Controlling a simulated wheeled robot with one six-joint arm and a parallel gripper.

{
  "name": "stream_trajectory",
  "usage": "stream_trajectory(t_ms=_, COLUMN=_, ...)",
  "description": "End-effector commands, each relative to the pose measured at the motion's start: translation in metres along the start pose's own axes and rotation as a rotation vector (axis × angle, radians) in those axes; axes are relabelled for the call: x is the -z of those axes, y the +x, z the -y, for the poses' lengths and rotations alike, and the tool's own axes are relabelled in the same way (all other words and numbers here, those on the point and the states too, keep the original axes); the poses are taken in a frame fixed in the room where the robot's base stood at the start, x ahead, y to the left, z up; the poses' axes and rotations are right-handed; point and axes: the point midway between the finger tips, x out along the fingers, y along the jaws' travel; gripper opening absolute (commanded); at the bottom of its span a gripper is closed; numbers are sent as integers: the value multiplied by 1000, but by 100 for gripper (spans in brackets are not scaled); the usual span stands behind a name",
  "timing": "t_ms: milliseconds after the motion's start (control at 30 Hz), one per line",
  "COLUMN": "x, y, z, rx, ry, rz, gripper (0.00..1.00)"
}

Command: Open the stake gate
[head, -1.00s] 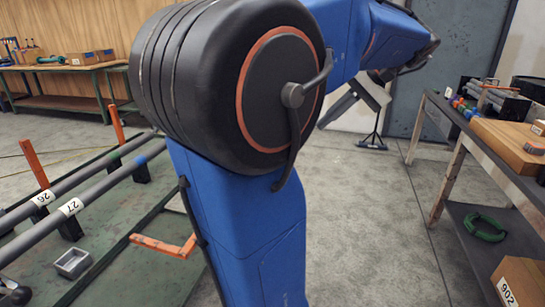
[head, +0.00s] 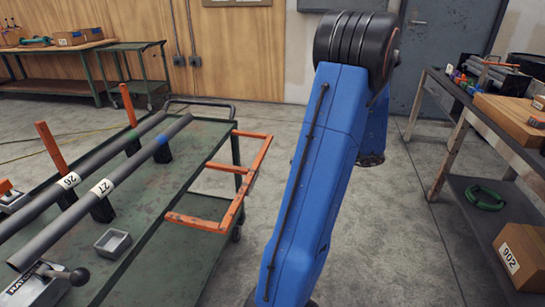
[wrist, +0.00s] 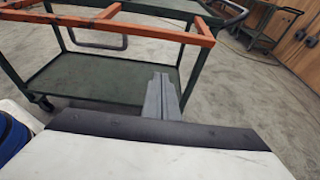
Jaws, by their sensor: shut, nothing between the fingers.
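The orange stake gate (head: 258,165) is a frame of bars at the right long side of the green cart (head: 165,245). In the head view its long bar stands out beyond the cart's edge, with short bars running back to the cart. In the wrist view the orange bars (wrist: 150,30) cross the top left, above the cart's lower shelf (wrist: 105,75). My gripper (wrist: 163,82) is shut and empty in the wrist view. It appears in front of the shelf and below the orange bars in the picture, with no visible contact. My arm hides it in the head view.
Two grey pipes (head: 125,182) tagged 26 and 27 lie on the cart, beside orange stakes (head: 50,147) and a small metal tray (head: 113,242). A workbench (head: 480,140) with boxes stands at right. Bare floor lies between cart and bench.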

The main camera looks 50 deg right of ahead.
Motion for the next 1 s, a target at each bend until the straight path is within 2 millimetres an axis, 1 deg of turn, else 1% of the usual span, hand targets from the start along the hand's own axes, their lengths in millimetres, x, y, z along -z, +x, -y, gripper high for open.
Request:
stream_trajectory(t_ms=167, x=1, y=13, z=0, rx=-1, ry=7, rz=1, gripper=0)
stream_trajectory(t_ms=700, x=1, y=103, z=-1, rx=-3, ry=5, rz=1, gripper=0)
stream_trajectory(t_ms=800, x=-15, y=94, z=0, rx=3, ry=0, rz=0, gripper=0)
stream_trajectory(t_ms=1000, x=-32, y=88, z=0, rx=1, ry=2, rz=0, gripper=0)
